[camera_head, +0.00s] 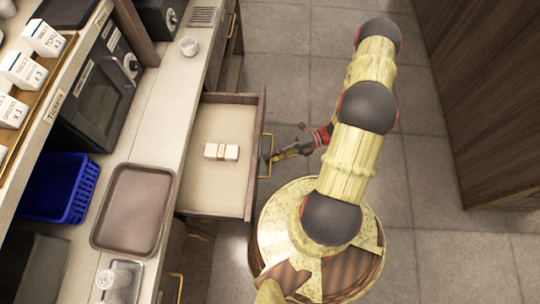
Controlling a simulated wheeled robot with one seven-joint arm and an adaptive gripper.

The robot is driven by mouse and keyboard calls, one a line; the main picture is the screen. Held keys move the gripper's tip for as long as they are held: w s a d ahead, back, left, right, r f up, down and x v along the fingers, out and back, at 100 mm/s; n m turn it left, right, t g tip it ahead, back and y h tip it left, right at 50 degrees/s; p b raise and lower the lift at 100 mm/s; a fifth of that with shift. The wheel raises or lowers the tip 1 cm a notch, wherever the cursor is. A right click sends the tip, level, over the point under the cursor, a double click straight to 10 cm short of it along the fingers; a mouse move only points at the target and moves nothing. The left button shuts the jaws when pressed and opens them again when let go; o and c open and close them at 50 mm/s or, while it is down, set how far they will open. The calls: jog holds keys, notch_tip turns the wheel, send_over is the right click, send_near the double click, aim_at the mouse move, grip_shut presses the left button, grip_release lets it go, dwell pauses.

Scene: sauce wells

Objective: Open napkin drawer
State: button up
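The napkin drawer (203,188) stands pulled out from under the counter, with its light inside showing. A small white stack of napkins with a band (221,152) lies in it. The drawer's brass handle (265,156) is on its front panel at the right. My gripper (270,157) is at this handle, its fingertips reaching to it from the right. The fingers are small and partly overlap the handle, so I cannot tell whether they are closed around it.
The counter (165,125) runs along the left, with a brown tray (131,208), a blue basket (60,187) and a small white cup (189,46). Other drawers sit above and below the open one. Tiled floor (425,180) is clear right of my arm, before a dark wooden cabinet (490,90).

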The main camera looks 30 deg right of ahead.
jog(key=o, duration=0.5)
jog(key=shift+c, duration=0.2)
jog(key=v, duration=1.2)
jog(key=shift+f, duration=0.1)
